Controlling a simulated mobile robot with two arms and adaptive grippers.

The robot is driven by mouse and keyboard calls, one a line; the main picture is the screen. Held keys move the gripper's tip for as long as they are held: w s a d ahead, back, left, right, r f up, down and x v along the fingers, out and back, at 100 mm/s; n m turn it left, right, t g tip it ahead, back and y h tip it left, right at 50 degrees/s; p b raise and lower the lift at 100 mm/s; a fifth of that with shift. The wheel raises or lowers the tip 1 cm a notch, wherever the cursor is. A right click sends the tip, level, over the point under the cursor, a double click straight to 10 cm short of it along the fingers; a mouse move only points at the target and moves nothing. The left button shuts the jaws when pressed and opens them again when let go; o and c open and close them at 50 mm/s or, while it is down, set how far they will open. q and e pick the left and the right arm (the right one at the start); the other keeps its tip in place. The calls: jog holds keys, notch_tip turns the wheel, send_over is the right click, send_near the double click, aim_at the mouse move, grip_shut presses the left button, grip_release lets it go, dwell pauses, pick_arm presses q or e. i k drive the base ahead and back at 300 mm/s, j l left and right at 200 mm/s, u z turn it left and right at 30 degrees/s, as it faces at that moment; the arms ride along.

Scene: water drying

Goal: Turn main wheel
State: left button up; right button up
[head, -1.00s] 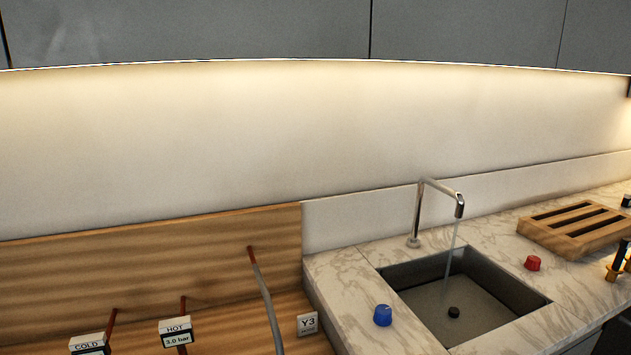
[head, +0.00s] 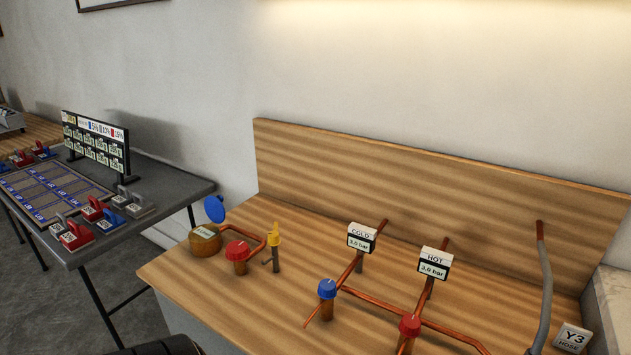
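Several knobs stand on copper pipes on a wooden bench (head: 180,268). One is a red knob (head: 238,250) at the left, between a round wooden-looking gauge (head: 205,240) and a yellow valve handle (head: 274,235). A blue disc (head: 214,208) stands upright behind the gauge. A blue knob (head: 327,289) is under the COLD display (head: 361,238), and another red knob (head: 410,325) is under the HOT display (head: 434,263). I cannot tell which of these is the main wheel. Neither gripper can be made out.
A grey hose (head: 545,285) hangs by a Y3 sign (head: 571,338) at the right. A dark shape at the bottom edge is unclear.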

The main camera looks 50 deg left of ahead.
aim_at(238, 250)
jog(key=u, duration=2.15)
